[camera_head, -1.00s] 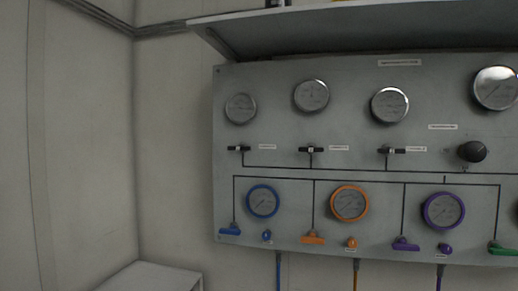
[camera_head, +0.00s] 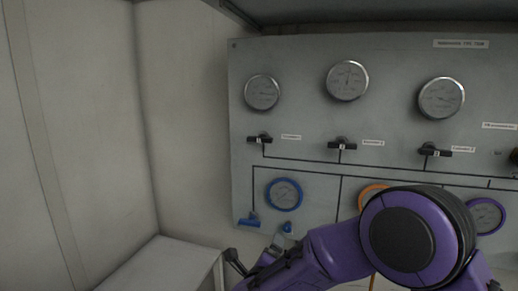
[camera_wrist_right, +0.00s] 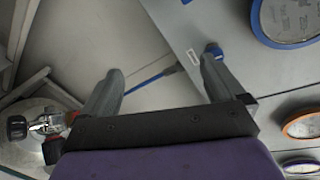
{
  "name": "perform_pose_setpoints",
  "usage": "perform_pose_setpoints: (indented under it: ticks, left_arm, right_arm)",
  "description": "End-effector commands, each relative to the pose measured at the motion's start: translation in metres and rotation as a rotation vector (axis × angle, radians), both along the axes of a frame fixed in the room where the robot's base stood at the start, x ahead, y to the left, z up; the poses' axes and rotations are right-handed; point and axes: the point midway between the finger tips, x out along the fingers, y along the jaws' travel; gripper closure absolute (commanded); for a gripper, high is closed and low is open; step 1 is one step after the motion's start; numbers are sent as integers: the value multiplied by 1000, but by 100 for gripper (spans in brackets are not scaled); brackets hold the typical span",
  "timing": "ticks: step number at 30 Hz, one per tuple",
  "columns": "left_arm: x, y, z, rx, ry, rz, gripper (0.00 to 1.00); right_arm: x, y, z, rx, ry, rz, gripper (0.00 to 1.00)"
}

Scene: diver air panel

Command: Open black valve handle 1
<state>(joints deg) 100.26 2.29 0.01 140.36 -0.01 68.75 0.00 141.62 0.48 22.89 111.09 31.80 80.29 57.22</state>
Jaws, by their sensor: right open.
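The leftmost black valve handle (camera_head: 260,138) sits on the grey panel (camera_head: 240,100) under the leftmost top gauge, lying roughly level; its small label is too blurred to read. Two similar black handles, the middle one (camera_head: 342,144) and the right one (camera_head: 435,150), are in the same row. My right gripper (camera_head: 262,250) is at the panel's lower left edge, well below these handles and near a small blue knob (camera_head: 287,227). In the right wrist view the gripper (camera_wrist_right: 163,62) has its fingers apart with nothing between them. My left gripper does not show.
A blue-ringed gauge (camera_head: 284,194) and blue lever (camera_head: 248,221) lie between my right gripper and the black handles. My purple arm covers part of the orange gauge (camera_head: 372,194). A white bench (camera_head: 165,262) stands at lower left. The wrist view shows a cylinder valve (camera_wrist_right: 40,125).

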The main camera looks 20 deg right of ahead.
Motion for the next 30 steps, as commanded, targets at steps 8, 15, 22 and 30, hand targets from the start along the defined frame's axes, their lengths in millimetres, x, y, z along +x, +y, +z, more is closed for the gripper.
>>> perform_pose_setpoints:
  ticks: [8, 15, 22, 30]
  left_arm:
    - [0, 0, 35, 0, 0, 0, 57]
    - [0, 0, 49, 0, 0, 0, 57]
    - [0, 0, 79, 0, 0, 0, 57]
    - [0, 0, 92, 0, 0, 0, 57]
  right_arm:
    - [-2, 55, 274, 740, -680, -177, 4]
    - [6, 52, 304, 850, -754, -193, 4]
    - [50, 23, 306, 845, -751, -191, 4]
    - [77, 4, 301, 844, -752, -189, 4]
